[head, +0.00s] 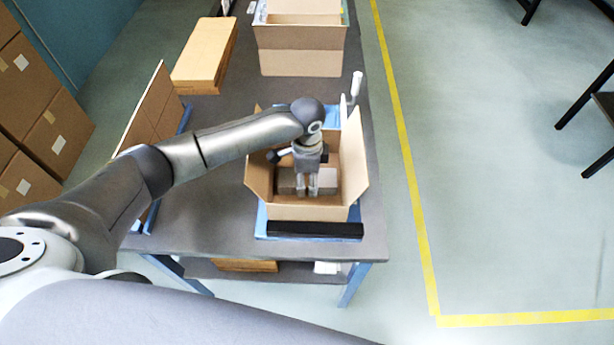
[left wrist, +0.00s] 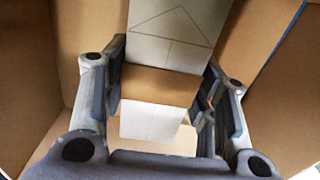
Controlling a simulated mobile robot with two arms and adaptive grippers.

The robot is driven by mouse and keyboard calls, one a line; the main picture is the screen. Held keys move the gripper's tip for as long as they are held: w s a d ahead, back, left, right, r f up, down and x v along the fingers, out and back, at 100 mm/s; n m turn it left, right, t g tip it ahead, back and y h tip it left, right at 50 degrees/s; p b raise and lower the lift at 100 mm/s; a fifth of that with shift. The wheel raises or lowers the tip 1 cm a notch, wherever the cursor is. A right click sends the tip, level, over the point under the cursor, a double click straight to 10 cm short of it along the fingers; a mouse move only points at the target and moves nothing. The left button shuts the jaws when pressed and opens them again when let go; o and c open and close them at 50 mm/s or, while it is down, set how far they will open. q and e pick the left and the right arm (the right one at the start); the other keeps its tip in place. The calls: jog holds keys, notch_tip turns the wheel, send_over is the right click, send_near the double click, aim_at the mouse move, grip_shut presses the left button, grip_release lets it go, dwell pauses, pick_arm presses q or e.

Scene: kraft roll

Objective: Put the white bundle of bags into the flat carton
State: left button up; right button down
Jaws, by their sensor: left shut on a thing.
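My left gripper (head: 307,190) points down inside an open carton (head: 305,212) at the near end of the table. In the left wrist view, its fingers (left wrist: 162,100) are shut on the white bundle of bags (left wrist: 168,48). The bundle has a brown band around its middle, and its white part shows above and below the band. Carton walls surround it in that view. In the head view, grey-white faces show beside the fingers, and the gripper partly hides them. I cannot tell whether the bundle touches the carton floor. My right gripper is not in view.
The carton's flaps stand open around my gripper. A black bar (head: 315,230) lies in front of it. A second open carton (head: 301,55) and a long tan box (head: 205,55) are at the back. A brown panel (head: 152,110) stands at the table's left edge.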

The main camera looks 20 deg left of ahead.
aim_at(307, 178)
pick_arm(q)
jog(key=shift+f, duration=0.1)
jog(key=o, duration=1.2)
notch_tip(307, 178, up, 12)
jog(key=b, duration=0.1)
jog(key=shift+s, duration=0.1)
